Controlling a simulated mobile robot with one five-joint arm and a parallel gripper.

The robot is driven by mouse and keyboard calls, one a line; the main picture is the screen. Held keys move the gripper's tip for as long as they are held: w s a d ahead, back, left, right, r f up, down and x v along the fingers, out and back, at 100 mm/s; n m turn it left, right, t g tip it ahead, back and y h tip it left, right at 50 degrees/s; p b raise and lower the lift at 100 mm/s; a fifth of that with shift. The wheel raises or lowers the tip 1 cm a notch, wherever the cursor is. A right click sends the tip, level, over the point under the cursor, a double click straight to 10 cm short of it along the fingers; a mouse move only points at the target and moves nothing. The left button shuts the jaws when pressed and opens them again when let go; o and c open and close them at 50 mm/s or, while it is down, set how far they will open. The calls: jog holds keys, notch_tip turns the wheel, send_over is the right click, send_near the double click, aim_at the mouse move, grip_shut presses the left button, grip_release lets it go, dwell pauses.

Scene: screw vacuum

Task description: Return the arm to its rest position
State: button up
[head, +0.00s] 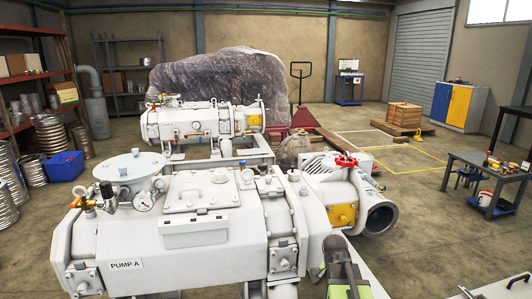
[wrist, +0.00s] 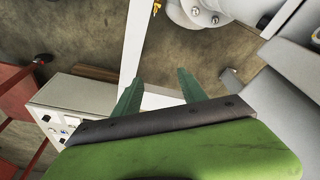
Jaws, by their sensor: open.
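My gripper (wrist: 158,92) shows in the wrist view as two green fingers spread apart beyond a dark bar and a green body. Nothing is between the fingers; a white surface and brown floor show behind them. In the head view, part of my arm (head: 346,272) with a green patch shows at the bottom, just right of the large grey vacuum pump labelled PUMP A (head: 190,225). The gripper's fingers cannot be made out clearly there.
A red hand valve (head: 346,161) and an open pipe end (head: 381,217) stand close behind my arm. A second pump (head: 200,122) is farther back. A workbench (head: 490,167) is at right. The wrist view shows a panel box (wrist: 62,122) and a white post (wrist: 133,45).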

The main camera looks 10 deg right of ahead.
jog(key=s+a+n+g+y, duration=0.1)
jog(key=s+a+n+y, duration=0.3)
jog(key=a+n, duration=1)
jog(key=a+r+m+h+p, duration=0.1)
jog(key=a+r+m+p, duration=0.1)
jog(key=r+p, duration=2)
jog(key=shift+s+a+m+p, duration=0.4)
jog(key=shift+s+a+p, duration=0.05)
jog(key=shift+a, duration=0.35)
